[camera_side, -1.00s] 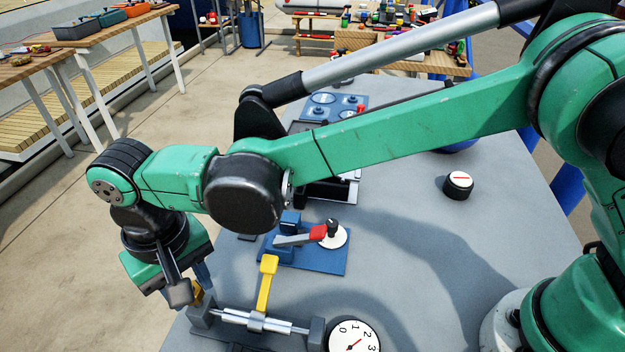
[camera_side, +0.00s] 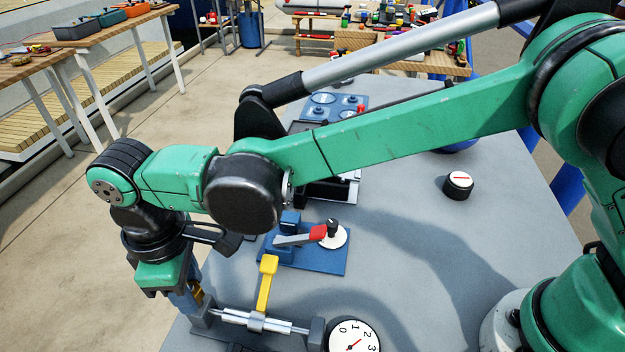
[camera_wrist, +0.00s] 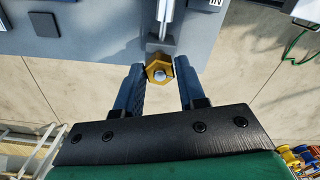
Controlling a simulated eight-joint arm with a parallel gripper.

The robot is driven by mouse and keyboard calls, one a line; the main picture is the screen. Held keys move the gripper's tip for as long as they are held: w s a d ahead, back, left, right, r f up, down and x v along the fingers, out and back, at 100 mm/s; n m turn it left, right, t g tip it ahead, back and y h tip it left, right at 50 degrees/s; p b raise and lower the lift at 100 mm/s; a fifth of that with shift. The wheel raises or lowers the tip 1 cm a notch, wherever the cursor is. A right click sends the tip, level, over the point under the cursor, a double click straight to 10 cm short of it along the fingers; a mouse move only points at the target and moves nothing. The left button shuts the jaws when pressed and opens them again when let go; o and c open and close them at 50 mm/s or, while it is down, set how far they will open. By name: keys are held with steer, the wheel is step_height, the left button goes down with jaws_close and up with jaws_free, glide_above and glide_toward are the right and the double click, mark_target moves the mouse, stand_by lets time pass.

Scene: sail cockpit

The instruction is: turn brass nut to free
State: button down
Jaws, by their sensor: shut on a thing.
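The brass nut (camera_wrist: 157,66) is a gold hexagon with a grey round centre. It sits at the near end of the grey block at the end of the rod fixture in the wrist view. My gripper (camera_wrist: 160,74) has its two blue fingers on either side of the nut, with the tips closed on it. In the side view the nut (camera_side: 197,292) shows only in part beside my gripper (camera_side: 193,300), at the table's left edge. The fingers partly hide it there.
A yellow lever (camera_side: 266,283) stands on the silver rod (camera_side: 240,319) beside the nut. A white dial (camera_side: 352,338) is at the rod's right end. A blue plate (camera_side: 325,260) with a red-tipped lever lies behind.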

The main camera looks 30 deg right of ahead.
steer(key=shift+n, duration=0.8)
steer(key=c, duration=0.5)
jaws_free()
steer(key=shift+r, duration=2.85)
